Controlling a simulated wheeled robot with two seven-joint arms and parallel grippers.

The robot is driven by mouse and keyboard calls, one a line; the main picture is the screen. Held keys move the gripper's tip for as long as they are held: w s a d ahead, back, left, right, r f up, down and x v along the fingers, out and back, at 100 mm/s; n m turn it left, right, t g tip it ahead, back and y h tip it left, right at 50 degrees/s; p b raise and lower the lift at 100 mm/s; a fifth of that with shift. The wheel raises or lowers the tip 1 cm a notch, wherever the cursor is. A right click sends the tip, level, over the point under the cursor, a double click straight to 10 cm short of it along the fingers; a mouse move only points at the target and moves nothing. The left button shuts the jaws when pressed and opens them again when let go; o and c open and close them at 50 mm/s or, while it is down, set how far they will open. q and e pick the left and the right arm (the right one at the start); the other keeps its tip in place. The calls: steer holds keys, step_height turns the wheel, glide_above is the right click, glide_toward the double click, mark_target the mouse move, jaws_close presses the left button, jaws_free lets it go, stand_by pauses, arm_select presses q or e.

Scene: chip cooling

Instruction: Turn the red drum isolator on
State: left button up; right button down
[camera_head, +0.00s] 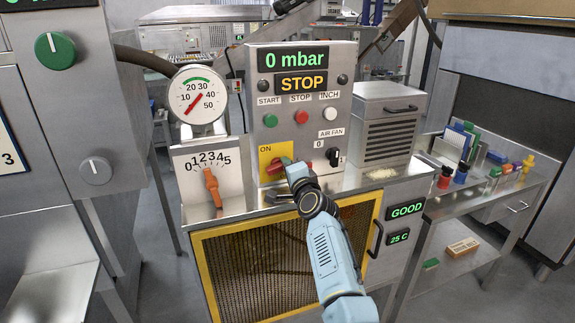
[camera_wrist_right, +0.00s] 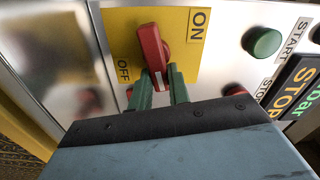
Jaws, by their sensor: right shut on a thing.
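The red drum isolator (camera_wrist_right: 150,48) is a red handle on a yellow plate (camera_wrist_right: 185,52) with ON at the upper right and OFF at the left in the wrist view. The handle lies roughly up and down there, its white-marked end towards my gripper. In the head view the plate (camera_head: 265,158) is partly hidden by my gripper. My right gripper (camera_head: 286,167) is at the isolator; its green fingers (camera_wrist_right: 160,88) are shut around the marked end of the red handle. My left gripper is not in view.
Green START (camera_head: 270,120) and red STOP (camera_head: 301,117) buttons sit above the plate. A black air fan switch (camera_head: 333,156) is to its right. An orange lever (camera_head: 212,185) is to its left. The display (camera_head: 295,60) reads 0 mbar. A ledge and door handle are below.

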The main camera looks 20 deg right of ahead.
steer(key=shift+f+m, duration=0.2)
steer(key=shift+m, duration=1)
steer(key=c, duration=1.3)
jaws_free()
steer(key=shift+s+p, duration=0.3)
steer(key=shift+s, duration=0.3)
steer(key=s, duration=1.2)
steer(key=shift+s+d, duration=0.1)
steer(key=shift+d, duration=0.1)
